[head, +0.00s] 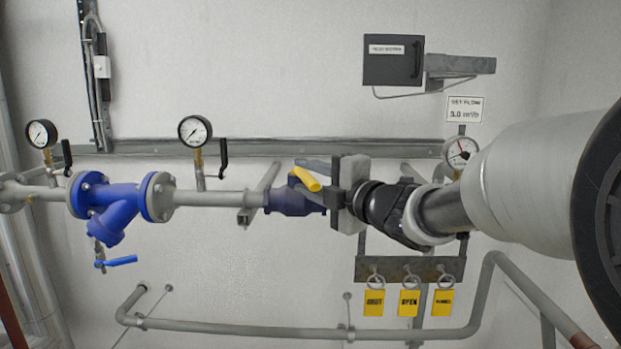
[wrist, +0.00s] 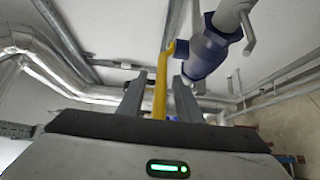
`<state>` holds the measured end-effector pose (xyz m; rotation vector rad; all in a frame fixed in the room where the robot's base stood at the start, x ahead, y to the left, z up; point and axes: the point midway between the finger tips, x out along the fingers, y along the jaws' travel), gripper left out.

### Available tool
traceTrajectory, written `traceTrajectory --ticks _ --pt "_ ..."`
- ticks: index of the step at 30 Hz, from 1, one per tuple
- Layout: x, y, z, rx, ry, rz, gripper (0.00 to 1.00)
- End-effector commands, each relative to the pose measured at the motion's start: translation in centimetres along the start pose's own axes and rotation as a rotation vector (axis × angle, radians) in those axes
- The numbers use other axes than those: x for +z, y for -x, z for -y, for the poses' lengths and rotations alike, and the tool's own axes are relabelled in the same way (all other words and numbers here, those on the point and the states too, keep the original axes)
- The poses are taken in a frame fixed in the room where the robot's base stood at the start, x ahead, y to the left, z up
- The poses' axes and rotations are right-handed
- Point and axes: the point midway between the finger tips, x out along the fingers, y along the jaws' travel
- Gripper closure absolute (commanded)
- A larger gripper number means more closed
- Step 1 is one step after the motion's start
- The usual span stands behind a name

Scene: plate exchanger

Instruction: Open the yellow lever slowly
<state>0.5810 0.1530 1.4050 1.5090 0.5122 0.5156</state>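The yellow lever (head: 306,179) sits on a blue valve (head: 292,199) in the horizontal grey pipe. My gripper (head: 322,182) reaches in from the right at the valve, and its pale body hides the pipe behind it. In the wrist view, the lever (wrist: 160,88) runs lengthwise between the two fingers of my gripper (wrist: 158,82). The fingers are apart, with a visible gap on each side of the lever. The blue valve (wrist: 203,52) is just beyond the right finger.
A blue strainer (head: 120,203) and two gauges (head: 194,131) are on the left pipe. Another gauge (head: 460,152) is under a "SET FLOW" sign (head: 464,109). Yellow tags (head: 409,302) hang from a bracket below my arm. A lower grey pipe (head: 250,330) runs along the wall.

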Motion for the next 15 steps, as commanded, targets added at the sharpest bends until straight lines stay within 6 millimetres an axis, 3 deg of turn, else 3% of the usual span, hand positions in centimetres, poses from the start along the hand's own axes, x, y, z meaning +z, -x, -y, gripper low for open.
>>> traceTrajectory --ticks 8,15 --pt "0.0 0.3 0.1 -0.001 0.000 0.000 0.68" --pt "0.1 4.2 0.0 0.002 0.001 0.003 0.68"
